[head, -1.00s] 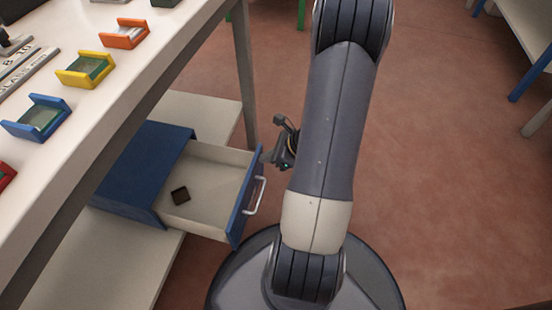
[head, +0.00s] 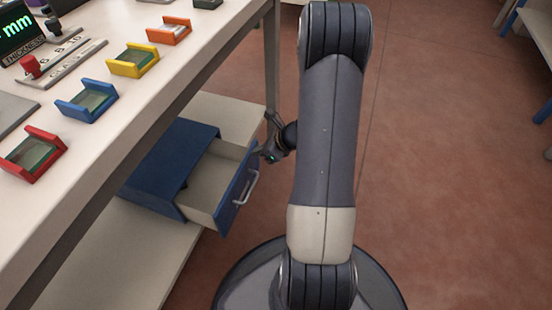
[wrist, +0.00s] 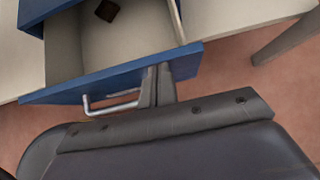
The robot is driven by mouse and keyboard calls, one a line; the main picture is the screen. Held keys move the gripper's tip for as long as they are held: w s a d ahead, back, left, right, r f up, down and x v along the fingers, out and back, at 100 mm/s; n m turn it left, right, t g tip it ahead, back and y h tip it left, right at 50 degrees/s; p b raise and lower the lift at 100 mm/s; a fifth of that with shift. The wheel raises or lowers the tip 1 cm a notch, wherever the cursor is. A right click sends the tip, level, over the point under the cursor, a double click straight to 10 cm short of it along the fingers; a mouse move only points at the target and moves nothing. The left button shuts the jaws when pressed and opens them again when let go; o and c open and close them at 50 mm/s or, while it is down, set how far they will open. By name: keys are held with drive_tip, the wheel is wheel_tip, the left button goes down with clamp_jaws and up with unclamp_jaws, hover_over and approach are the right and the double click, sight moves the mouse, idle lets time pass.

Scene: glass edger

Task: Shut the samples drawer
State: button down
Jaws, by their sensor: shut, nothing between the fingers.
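The samples drawer (head: 238,188) is a blue-fronted drawer with a pale inside and a silver handle (head: 246,189). It stands partly open from its blue cabinet (head: 168,160) on the low shelf under the table. In the wrist view the drawer front (wrist: 110,80) crosses the picture, with the handle (wrist: 110,103) on its outer face. My gripper (head: 259,152) is at the far end of the front, beside the handle. In the wrist view my gripper's fingers (wrist: 158,76) are shut and empty, against or very close to the front's outer face.
A small dark block (wrist: 107,10) lies inside the drawer. The low shelf (head: 150,262) holds the cabinet. A table leg (head: 271,60) stands behind my gripper. Coloured trays, such as a red one (head: 34,155), line the tabletop above. Open red floor lies to the right.

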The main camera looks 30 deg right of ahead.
drive_tip(key=w+a, duration=0.8)
drive_tip(key=w, duration=0.2)
drive_tip(key=shift+w, duration=0.25)
drive_tip(key=shift+w+r, duration=0.1)
